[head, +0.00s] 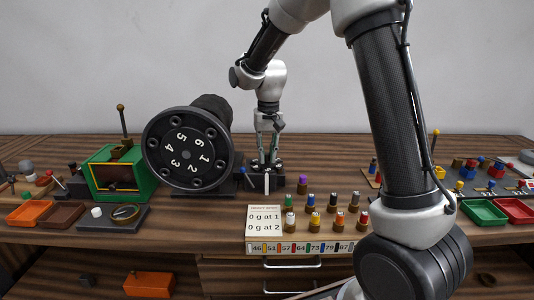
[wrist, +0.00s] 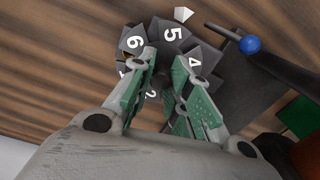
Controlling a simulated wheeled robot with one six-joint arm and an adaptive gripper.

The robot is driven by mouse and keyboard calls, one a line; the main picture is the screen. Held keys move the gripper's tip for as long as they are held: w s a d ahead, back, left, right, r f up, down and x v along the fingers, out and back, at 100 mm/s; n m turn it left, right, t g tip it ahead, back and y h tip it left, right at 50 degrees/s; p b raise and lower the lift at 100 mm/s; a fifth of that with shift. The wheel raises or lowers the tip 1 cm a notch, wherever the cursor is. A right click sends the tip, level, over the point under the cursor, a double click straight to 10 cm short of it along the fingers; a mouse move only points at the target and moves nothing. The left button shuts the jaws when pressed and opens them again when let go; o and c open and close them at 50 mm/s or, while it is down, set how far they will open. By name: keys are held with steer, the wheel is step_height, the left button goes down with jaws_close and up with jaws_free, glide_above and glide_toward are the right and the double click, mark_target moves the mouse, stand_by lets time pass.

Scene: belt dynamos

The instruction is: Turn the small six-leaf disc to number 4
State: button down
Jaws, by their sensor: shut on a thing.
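The small six-leaf disc (wrist: 170,31) has dark grey leaves with white numbers. A white pointer (wrist: 183,15) lies just outside the rim, nearest leaf 5 and slightly toward the 4 side. My gripper (wrist: 163,82), with green pads, is shut at the middle of the disc; the part between its pads is mostly hidden. In the head view my gripper (head: 267,152) points down at the table beside the large black drum.
A blue-knobbed lever (wrist: 249,44) stands close to the disc. The large black numbered drum (head: 184,150) and a green box (head: 119,172) stand to the left. Several coloured pegs (head: 332,207) and a white card (head: 264,219) are in front. Trays (head: 484,212) lie at right.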

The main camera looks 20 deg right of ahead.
steer(key=n, duration=0.5)
steer(key=shift+n, duration=0.4)
steer(key=n, duration=0.4)
steer(key=shift+n, duration=0.3)
steer(key=c, duration=1.3)
jaws_free()
step_height(320, 180, up, 12)
steer(key=shift+w+d, duration=0.15)
